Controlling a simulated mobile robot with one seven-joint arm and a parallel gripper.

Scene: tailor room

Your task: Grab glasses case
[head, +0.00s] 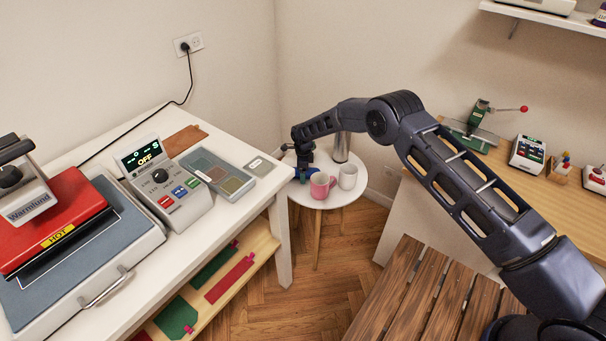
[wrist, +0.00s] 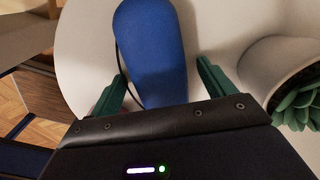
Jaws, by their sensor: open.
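The blue glasses case (wrist: 152,45) lies on the white round side table, which shows in the head view (head: 335,196). In the wrist view the case is long and rounded, and its near end reaches down between my gripper's green fingers. My gripper (wrist: 162,72) is open, with one finger on each side of the case. Gaps show between the fingers and the case, wider on the right. In the head view my gripper (head: 303,172) is small at the table's left side, and the case is hard to make out there.
A potted green plant (wrist: 297,100) is close on the right. A white worktable (head: 262,201) borders the left.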

